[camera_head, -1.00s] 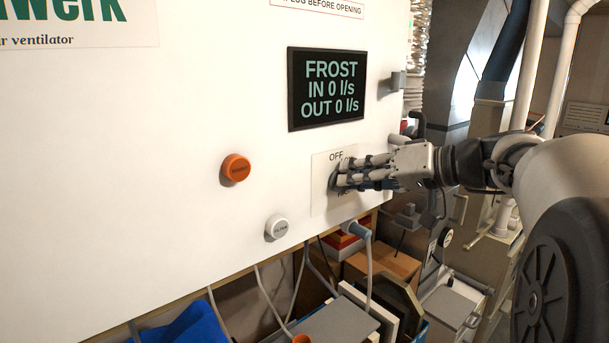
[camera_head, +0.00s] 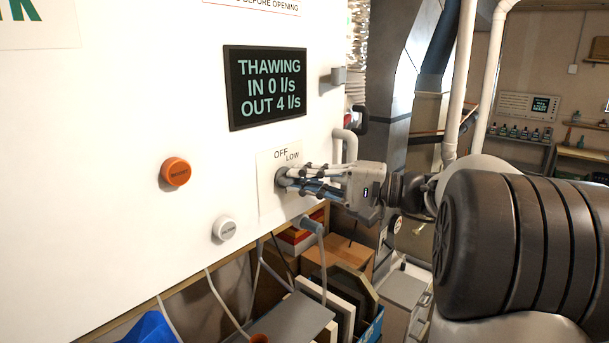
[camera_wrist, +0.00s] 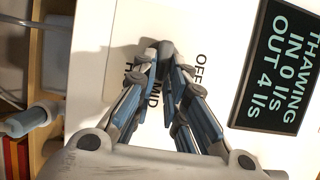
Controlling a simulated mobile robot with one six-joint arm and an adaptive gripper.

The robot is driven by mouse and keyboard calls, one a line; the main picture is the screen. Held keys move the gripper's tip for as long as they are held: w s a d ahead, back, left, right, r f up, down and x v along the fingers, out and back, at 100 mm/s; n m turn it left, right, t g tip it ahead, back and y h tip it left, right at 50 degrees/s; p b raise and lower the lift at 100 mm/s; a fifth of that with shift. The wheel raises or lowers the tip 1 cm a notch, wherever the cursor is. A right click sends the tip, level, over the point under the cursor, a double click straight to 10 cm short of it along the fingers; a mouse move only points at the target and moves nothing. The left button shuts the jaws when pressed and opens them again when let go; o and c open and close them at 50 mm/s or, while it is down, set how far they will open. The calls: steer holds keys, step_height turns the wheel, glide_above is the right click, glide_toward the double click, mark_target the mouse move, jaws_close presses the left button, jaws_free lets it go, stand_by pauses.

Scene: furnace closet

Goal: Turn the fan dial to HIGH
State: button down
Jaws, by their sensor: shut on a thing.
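The fan dial (camera_head: 281,180) is a dark grey knob on a pale label plate (camera_head: 267,207) on the white ventilator front. My gripper (camera_head: 288,180) is shut on the dial from the right; the dial also shows between the fingertips in the wrist view (camera_wrist: 166,48). OFF and LOW are readable in the head view. OFF, MID and part of HIGH show in the wrist view, the rest behind a finger. The exact dial pointing is hidden by the fingers. The display (camera_head: 265,86) reads THAWING, IN 0 l/s, OUT 4 l/s.
An orange button (camera_head: 175,172) and a white button (camera_head: 224,228) sit left of the dial. A grey latch (camera_head: 338,76) is on the right edge. Boxes and panels crowd the space underneath.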

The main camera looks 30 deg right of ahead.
steer(key=shift+s+a+f+m+t+y+p, duration=0.1)
steer(key=shift+f+m+t+p, duration=0.35)
steer(key=shift+m, duration=1.1)
steer(key=shift+w+a+f+m+t+y+p, duration=0.15)
steer(key=shift+m+t, duration=0.55)
steer(key=shift+m, duration=0.9)
steer(key=shift+s+a+f+m+t+y+p, duration=0.15)
steer(key=shift+m+t+p, duration=0.35)
steer(key=shift+m, duration=1.05)
steer(key=shift+m+t, duration=0.25)
steer(key=shift+m, duration=0.05)
steer(key=c, duration=1.6)
jaws_free()
steer(key=shift+s+d+f, duration=0.1)
steer(key=v, duration=1.1)
steer(key=shift+s+d, duration=0.2)
steer(key=shift+s, duration=0.2)
